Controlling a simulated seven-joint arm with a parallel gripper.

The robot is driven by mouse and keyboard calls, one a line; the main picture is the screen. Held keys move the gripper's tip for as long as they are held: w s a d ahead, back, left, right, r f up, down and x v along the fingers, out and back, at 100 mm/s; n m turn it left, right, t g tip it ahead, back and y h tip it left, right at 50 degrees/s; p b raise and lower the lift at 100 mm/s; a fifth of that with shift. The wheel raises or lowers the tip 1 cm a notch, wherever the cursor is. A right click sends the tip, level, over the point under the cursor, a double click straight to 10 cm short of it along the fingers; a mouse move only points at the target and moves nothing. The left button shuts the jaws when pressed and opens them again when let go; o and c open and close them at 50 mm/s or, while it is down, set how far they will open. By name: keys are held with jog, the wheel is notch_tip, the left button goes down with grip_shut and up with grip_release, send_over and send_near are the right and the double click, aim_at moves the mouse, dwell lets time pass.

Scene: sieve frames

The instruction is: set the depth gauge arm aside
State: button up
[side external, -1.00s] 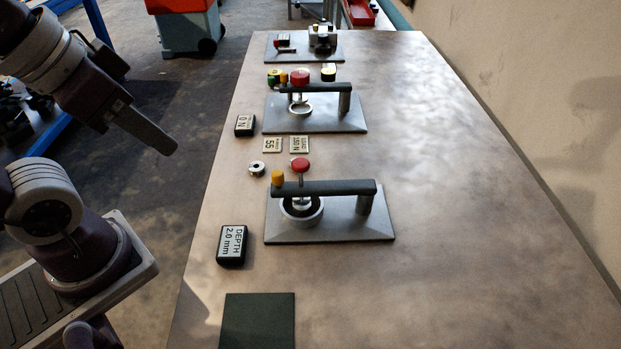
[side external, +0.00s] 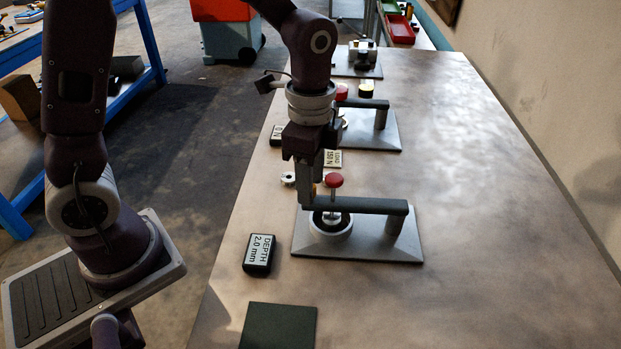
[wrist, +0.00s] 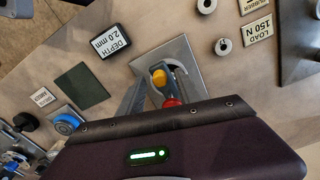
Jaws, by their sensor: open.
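The depth gauge arm (side external: 372,206) is a dark horizontal bar on a post above the near grey plate (side external: 408,252). It has a red knob (side external: 335,181), and a yellow cap (wrist: 158,77) at its free end. Below the knob is a ring-shaped seat (side external: 330,228). My gripper (side external: 308,192) points down at the bar's free end, open. In the wrist view its two fingers (wrist: 158,92) stand either side of the yellow cap and red knob. The side view mostly hides the cap behind the fingers; I cannot tell whether they touch it.
A depth display (side external: 260,254) reads 2.0 mm beside the plate. A dark green square pad (side external: 278,326) lies bare at the front. A second similar fixture (side external: 366,136) stands behind, partly hidden by my arm. Small rings and a load label (side external: 333,158) lie between. The table's right side is clear.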

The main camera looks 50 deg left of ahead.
jog(key=shift+f, duration=0.15)
jog(key=shift+c, duration=0.2)
grip_shut()
dwell(1.2)
